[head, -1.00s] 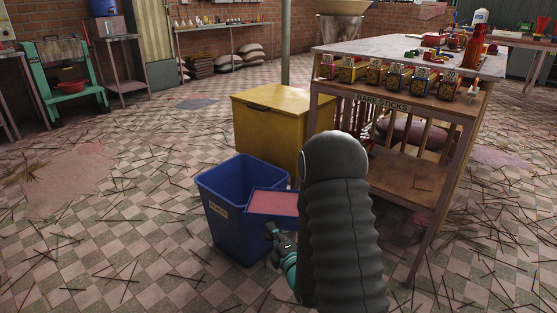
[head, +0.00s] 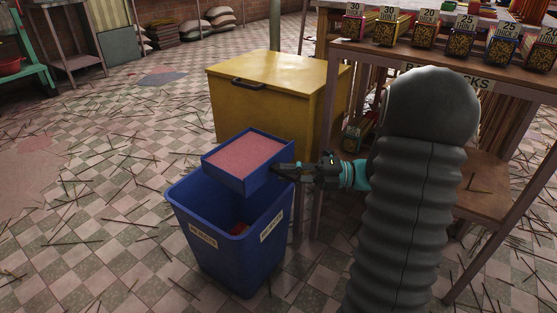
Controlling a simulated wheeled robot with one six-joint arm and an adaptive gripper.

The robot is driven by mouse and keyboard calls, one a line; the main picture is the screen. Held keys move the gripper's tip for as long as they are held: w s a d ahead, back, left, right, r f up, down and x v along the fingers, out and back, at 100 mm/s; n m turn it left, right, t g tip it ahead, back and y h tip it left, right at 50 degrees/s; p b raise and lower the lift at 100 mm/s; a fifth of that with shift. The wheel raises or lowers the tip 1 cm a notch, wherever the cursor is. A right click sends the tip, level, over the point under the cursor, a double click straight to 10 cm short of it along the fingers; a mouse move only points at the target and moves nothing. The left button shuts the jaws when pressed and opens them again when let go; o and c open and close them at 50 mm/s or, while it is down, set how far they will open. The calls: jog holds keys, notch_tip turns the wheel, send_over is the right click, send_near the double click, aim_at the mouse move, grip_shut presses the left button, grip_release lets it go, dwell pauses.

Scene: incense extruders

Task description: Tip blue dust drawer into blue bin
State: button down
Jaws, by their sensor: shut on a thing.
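The blue dust drawer (head: 226,178) is a shallow blue tray filled with pinkish-red dust (head: 243,154). My gripper (head: 284,170) is shut on the drawer's right end. It holds the drawer above the back part of the blue bin's opening, roughly level or slightly tilted, with dust still inside. The blue bin (head: 235,262) stands upright on the floor with white labels on its sides. Some reddish stuff shows inside it. The drawer hides the bin's back rim, and my gripper's fingertips are small and partly unclear.
A yellow chest (head: 270,92) with a dark handle stands just behind the bin. A wooden shelf table (head: 375,55) with several numbered boxes is at the right, close to my arm. Loose sticks litter the tiled floor, which is otherwise open at the left.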

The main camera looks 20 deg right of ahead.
aim_at(267, 161)
jog(key=shift+w+d+r, duration=0.1)
jog(key=shift+w+r, duration=0.05)
jog(key=shift+r, duration=0.05)
jog(key=r+h, duration=0.1)
jog(key=m+g, duration=0.1)
jog(key=r+h, duration=0.1)
jog(key=shift+w+a+r+m+g+h+p, duration=0.3)
jog(key=shift+w+a+r+p, duration=0.05)
jog(key=shift+w, duration=0.05)
jog(key=r+m+g+h+p, duration=0.1)
jog(key=p, duration=0.2)
jog(key=shift+w+a+r, duration=0.1)
jog(key=shift+w+r, duration=0.1)
jog(key=w+a+r+m+g+h+p, duration=0.3)
jog(key=w+a+r+g+h+p, duration=0.2)
jog(key=w+p, duration=0.4)
jog(key=shift+w+a+r+g+h+p, duration=0.25)
jog(key=shift+a+r+h+p, duration=0.35)
jog(key=shift+a+p, duration=0.45)
jog(key=shift+d, duration=0.15)
jog(key=shift+s, duration=0.1)
dwell(0.6)
